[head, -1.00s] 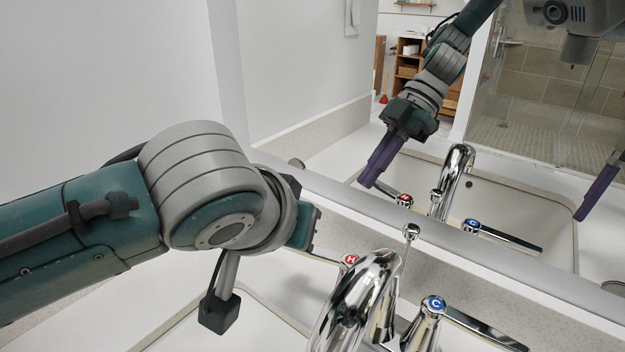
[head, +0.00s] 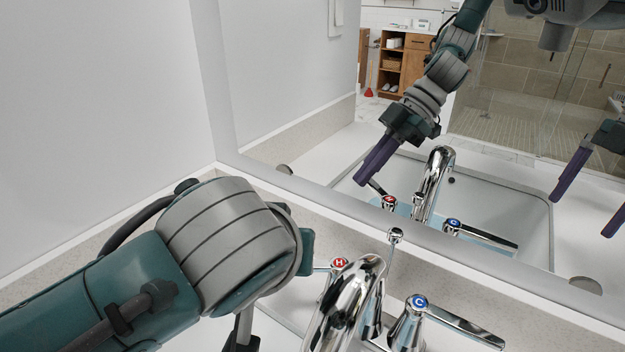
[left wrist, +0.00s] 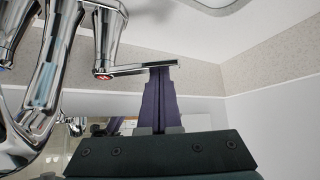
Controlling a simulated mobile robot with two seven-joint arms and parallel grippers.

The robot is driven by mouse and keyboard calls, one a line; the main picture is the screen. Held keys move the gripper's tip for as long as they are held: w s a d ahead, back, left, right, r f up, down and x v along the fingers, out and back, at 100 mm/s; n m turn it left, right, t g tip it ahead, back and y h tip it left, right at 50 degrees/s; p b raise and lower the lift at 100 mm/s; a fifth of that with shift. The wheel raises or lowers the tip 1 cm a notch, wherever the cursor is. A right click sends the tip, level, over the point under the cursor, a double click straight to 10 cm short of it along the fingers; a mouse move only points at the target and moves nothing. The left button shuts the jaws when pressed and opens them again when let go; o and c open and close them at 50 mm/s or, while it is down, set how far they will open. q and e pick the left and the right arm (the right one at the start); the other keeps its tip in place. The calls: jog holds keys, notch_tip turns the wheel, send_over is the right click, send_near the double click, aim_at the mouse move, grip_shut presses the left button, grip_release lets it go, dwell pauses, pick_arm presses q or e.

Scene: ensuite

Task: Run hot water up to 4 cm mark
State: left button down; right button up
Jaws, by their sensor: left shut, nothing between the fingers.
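The chrome faucet spout (head: 345,300) stands at the bottom of the head view. The hot handle, marked with a red H (head: 340,263), is left of it; its lever points left behind my left arm. The cold handle (head: 418,302), marked with a blue C, is to the right. In the left wrist view my left gripper (left wrist: 160,72) is shut, its tips at the outer end of the hot lever (left wrist: 140,70), seemingly touching it. A pale blue patch like water (head: 404,209) shows in the mirrored basin. The 4 cm mark is not visible. My right gripper shows only in the mirror (head: 590,200), fingers apart.
A large mirror (head: 290,90) stands close behind the faucet above a speckled backsplash (head: 480,285). The left wall (head: 100,120) is near my left arm. The real basin is mostly hidden behind my arm and below the frame.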

pick_arm(q)
jog(key=p+v, duration=0.2)
jog(key=v, duration=0.8)
dwell(7.0)
